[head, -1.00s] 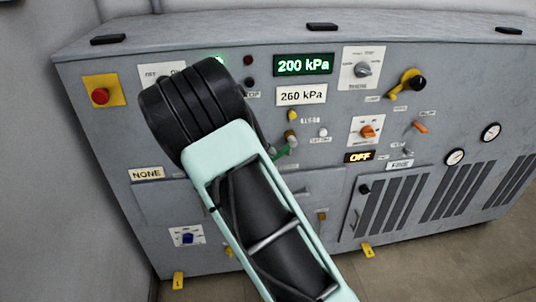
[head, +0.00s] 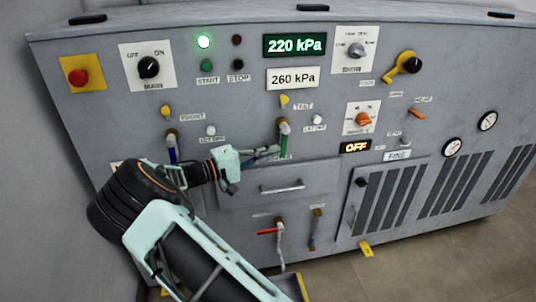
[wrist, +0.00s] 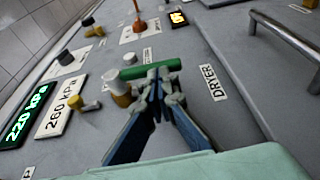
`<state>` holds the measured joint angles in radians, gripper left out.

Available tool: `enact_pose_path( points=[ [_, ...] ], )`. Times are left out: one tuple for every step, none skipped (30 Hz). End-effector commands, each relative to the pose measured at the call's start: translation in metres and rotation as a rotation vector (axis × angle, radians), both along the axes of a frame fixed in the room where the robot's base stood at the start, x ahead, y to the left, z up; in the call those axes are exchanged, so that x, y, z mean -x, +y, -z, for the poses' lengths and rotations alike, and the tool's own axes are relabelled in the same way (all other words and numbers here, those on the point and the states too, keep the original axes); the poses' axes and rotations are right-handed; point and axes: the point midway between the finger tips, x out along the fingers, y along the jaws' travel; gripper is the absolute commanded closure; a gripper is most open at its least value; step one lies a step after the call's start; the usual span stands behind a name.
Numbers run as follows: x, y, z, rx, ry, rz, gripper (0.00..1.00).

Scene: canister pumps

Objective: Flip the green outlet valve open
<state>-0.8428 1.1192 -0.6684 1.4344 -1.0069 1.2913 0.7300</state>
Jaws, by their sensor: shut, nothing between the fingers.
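The green outlet valve lever (head: 284,130) is on the panel above the drawer, on a brass fitting. In the wrist view the green lever (wrist: 150,71) is a bar running from the brass fitting (wrist: 122,92) toward the DRYER label (wrist: 214,83). My gripper (head: 272,150) reaches in from the left at the lever. In the wrist view my gripper (wrist: 164,87) is shut and empty, its fingertips right beside the green bar and overlapping its edge. I cannot tell whether they touch. Part of the lever is hidden behind the fingers in the head view.
A blue lever (head: 171,152) is left of my gripper, and a red lever (head: 267,231) is below the drawer handle (head: 282,188). A yellow knob (head: 284,101) and white button (head: 317,120) sit close above the green lever. The display (head: 294,45) reads 220 kPa.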

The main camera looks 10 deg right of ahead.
Motion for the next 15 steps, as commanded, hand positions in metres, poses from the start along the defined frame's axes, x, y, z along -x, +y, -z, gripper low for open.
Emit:
enact_pose_path(
  points=[
    [0.0002, -0.0015, 0.0019, 0.016, 0.001, 0.001, 1.00],
    [0.0002, -0.0021, 0.0020, 0.022, 0.001, 0.001, 1.00],
    [0.0002, -0.0027, 0.0020, 0.029, 0.001, 0.002, 1.00],
    [0.0003, -0.0030, 0.0019, 0.034, 0.000, 0.002, 1.00],
    [0.0003, -0.0032, 0.0018, 0.038, 0.000, 0.002, 1.00],
    [0.0003, -0.0035, 0.0017, 0.042, 0.000, 0.002, 1.00],
    [0.0003, -0.0036, 0.0016, 0.044, 0.000, 0.002, 1.00],
    [0.0002, -0.0037, 0.0015, 0.045, 0.000, 0.002, 1.00],
    [0.0002, -0.0038, 0.0014, 0.046, 0.000, 0.002, 1.00],
    [0.0002, -0.0038, 0.0013, 0.047, 0.000, 0.002, 1.00],
    [0.0002, -0.0038, 0.0013, 0.047, 0.000, 0.002, 1.00],
    [0.0002, -0.0038, 0.0012, 0.047, 0.000, 0.002, 1.00],
    [0.0002, -0.0038, 0.0012, 0.047, 0.000, 0.002, 1.00],
    [0.0002, -0.0038, 0.0012, 0.047, 0.000, 0.002, 1.00],
    [0.0002, -0.0038, 0.0013, 0.047, 0.000, 0.002, 1.00]
  ],
)
